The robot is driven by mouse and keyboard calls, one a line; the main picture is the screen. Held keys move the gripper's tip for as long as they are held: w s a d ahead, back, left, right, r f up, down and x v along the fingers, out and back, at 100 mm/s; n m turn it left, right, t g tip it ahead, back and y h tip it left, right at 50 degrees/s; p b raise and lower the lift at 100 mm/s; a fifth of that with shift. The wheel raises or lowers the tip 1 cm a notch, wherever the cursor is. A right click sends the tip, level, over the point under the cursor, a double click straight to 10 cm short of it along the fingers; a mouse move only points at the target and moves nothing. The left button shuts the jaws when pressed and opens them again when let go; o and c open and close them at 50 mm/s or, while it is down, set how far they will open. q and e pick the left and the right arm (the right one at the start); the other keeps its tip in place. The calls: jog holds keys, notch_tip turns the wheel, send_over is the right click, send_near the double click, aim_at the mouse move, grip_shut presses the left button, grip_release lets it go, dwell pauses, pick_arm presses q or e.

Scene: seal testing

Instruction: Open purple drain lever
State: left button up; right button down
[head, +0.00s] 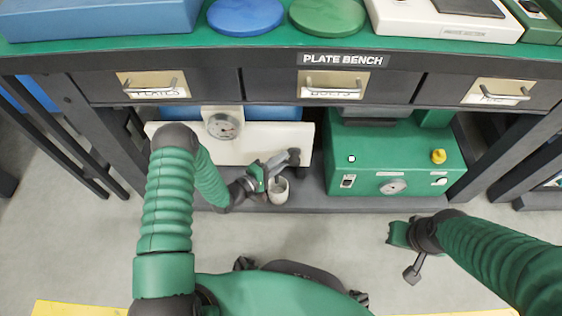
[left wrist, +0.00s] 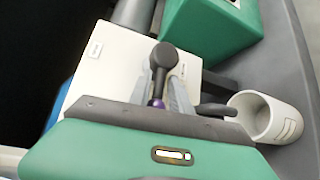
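The lever, with a dark rod, a round dark knob and a purple part (left wrist: 157,102), shows in the left wrist view beside the white box (left wrist: 112,62). My left gripper (left wrist: 165,90) has its two grey fingers apart, one on each side of the lever. I cannot tell whether either finger touches it. In the head view my left gripper (head: 272,167) is low in front of the white box (head: 265,142), and I cannot make out the purple part there. My right gripper (head: 392,234) is away from the box at the lower right; its fingers are unclear.
A white cup (head: 278,191) stands close to my left gripper on the grey lower shelf (head: 312,188); it also shows in the left wrist view (left wrist: 264,118). A green machine (head: 398,160) stands right of the box. Bench drawers (head: 215,87) hang above. The floor in front is clear.

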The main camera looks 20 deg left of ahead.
pick_arm(q)
grip_shut()
jog(key=shift+s, duration=0.1)
dwell(1.0)
